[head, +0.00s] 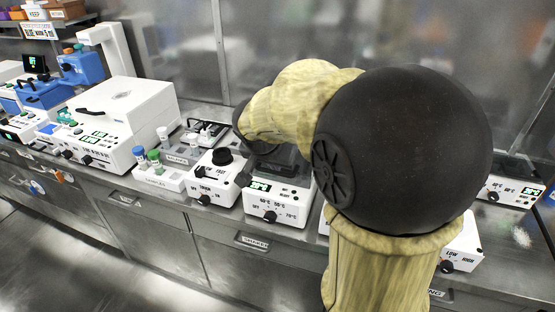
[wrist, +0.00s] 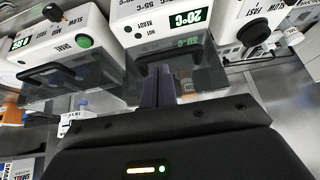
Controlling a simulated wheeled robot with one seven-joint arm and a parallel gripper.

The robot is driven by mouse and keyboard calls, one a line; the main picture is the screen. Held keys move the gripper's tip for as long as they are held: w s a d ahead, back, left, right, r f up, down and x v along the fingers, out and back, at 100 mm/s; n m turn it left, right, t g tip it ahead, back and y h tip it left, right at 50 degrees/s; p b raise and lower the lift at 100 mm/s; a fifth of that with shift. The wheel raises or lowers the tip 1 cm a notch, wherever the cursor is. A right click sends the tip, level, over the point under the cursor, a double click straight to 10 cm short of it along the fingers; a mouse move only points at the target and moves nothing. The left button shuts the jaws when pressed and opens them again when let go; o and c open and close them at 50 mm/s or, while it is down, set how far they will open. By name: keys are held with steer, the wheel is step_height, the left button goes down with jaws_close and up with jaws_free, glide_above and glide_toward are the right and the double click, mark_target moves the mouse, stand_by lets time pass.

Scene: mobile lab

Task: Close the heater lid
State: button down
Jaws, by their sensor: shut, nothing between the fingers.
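The heater (head: 272,207) is a white box with a green display and a black knob. It stands on the bench, partly behind my arm in the head view. Its upside-down front with the 20°C display (wrist: 187,17) shows at the top of the wrist view. A smoky see-through lid (wrist: 205,75) with a black bar handle shows beside that front; its exact angle is unclear. My gripper (wrist: 158,84) is shut and empty, its dark fingertips close to the lid's handle; contact cannot be told. In the head view my arm hides most of the lid and the fingertips.
A white device with a black round top (head: 222,157) stands just left of the heater. Further left are a rack with capped bottles (head: 160,178) and a large white machine (head: 125,115). Another white device (head: 463,248) is partly hidden right of my arm. A metal wall is behind.

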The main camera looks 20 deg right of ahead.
steer(key=s+a+f+b, duration=0.1)
steer(key=s+a, duration=0.4)
steer(key=s, duration=0.1)
steer(key=shift+s+a, duration=0.1)
stand_by(0.3)
steer(key=s+f+n+g+y, duration=0.1)
steer(key=s+f+n+y, duration=0.1)
steer(key=s+f+n, duration=0.35)
steer(key=s+f+n+g+y, duration=0.1)
steer(key=s+f+n+y, duration=0.15)
steer(key=f, duration=0.55)
step_height(320, 180, up, 15)
steer(key=p, duration=1.4)
steer(key=shift+w+d+h+p, duration=0.3)
steer(key=shift+w+d+h, duration=0.05)
